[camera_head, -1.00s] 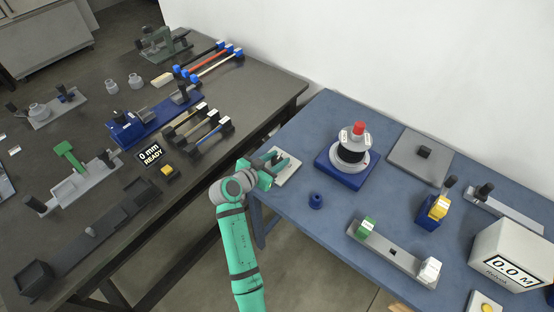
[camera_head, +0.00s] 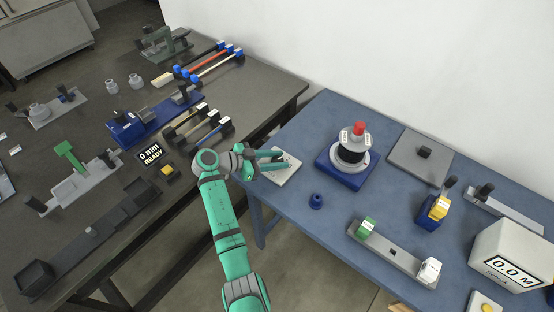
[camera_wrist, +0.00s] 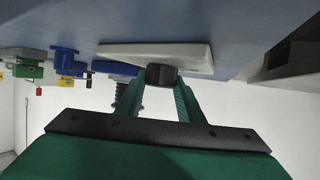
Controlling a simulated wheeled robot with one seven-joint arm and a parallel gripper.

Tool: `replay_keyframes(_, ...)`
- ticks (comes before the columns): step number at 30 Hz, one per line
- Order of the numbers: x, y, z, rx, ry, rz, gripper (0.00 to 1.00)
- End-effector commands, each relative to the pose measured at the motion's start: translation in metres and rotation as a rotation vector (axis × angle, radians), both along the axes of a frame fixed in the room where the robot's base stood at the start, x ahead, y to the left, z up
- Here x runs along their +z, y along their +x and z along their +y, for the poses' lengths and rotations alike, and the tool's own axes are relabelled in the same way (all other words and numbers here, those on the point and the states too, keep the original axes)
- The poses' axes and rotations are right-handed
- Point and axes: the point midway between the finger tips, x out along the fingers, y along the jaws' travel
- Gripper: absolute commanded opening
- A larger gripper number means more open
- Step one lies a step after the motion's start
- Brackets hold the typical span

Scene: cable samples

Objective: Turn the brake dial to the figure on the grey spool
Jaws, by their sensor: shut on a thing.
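The brake dial is a dark knob (camera_wrist: 161,75) on a pale plate (camera_head: 286,176) at the left edge of the blue table; the plate also shows in the wrist view (camera_wrist: 190,55). My gripper (camera_head: 274,160) is at the plate, and in the wrist view its green fingers (camera_wrist: 160,92) are shut on the knob from both sides. The grey spool (camera_head: 354,138) with dark winding and a red top stands on a blue base (camera_head: 335,172) to the right. Its labels are too small to read. Any dial marks are too small to tell or hidden.
A small blue ring (camera_head: 316,201) lies near the plate. A grey rail with a green block (camera_head: 366,227), a yellow-topped blue block (camera_head: 438,207) and a white box reading 0.0 M (camera_head: 514,257) stand further right. A dark bench (camera_head: 110,80) lies left across a gap.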

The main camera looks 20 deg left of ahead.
Motion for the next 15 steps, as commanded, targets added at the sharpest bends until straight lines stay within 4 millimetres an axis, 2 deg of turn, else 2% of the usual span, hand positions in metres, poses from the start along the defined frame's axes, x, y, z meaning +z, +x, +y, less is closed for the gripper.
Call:
replay_keyframes(10, -0.0025, -0.0004, -0.0010, -0.002, 0.001, 0.005, 0.12)
replay_keyframes(11, -0.0025, -0.0003, -0.0010, -0.002, 0.001, 0.005, 0.41)
replay_keyframes(12, -0.0024, -0.0003, -0.0010, -0.002, 0.001, 0.005, 0.51)
replay_keyframes(15, -0.0019, -0.0002, -0.0008, -0.001, 0.001, 0.003, 0.53)
